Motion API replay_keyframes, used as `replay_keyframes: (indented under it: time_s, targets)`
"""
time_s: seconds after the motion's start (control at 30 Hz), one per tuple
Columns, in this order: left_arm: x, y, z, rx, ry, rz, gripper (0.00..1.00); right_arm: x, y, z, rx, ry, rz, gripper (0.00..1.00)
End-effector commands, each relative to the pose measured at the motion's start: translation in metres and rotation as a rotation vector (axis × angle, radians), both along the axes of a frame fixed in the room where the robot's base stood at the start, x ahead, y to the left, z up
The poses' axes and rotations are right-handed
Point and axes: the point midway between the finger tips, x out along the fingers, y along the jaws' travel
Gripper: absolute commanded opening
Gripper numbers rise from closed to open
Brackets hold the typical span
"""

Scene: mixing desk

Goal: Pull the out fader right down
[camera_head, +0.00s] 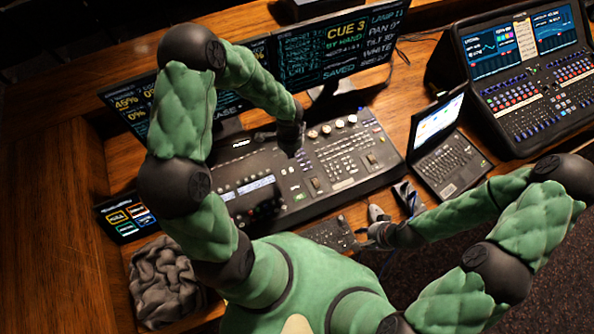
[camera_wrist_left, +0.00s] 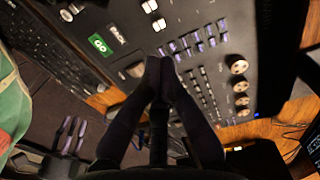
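The lighting console (camera_head: 335,160) lies on the desk below the monitors. A light fader cap (camera_head: 315,183) sits near its green button; a pale cap also shows beside my fingertips in the left wrist view (camera_wrist_left: 135,70). Another fader (camera_head: 372,158) is further right. My left gripper (camera_head: 292,140) is over the console's middle, fingertips together and empty in the left wrist view (camera_wrist_left: 160,70); contact is unclear. My right gripper (camera_head: 368,230) is low beside the keyboard; its fingers look apart in the left wrist view (camera_wrist_left: 70,135).
A keyboard (camera_head: 328,234) lies in front of the console. A laptop (camera_head: 447,150) and a second console (camera_head: 530,80) stand to the right. Monitors (camera_head: 335,50) rise behind. A crumpled grey cloth (camera_head: 165,283) lies at lower left.

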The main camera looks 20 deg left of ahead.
Motion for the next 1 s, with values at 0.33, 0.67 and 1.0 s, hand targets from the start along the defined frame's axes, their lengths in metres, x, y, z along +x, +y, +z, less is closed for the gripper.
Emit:
replay_keyframes:
  time_s: [0.33,0.67,1.0]
  targets:
    - [-0.016,-0.009,0.001,0.0,-0.001,-0.001,0.0,0.0,0.0,-0.01,0.0,0.0,0.0,0.4]
    - [-0.053,-0.03,0.008,-0.001,-0.001,-0.002,0.0,0.0,0.0,-0.025,0.0,0.0,0.0,0.4]
    - [-0.09,-0.051,0.016,0.0,-0.001,-0.003,0.0,0.0,0.0,-0.037,0.0,0.0,0.0,0.4]
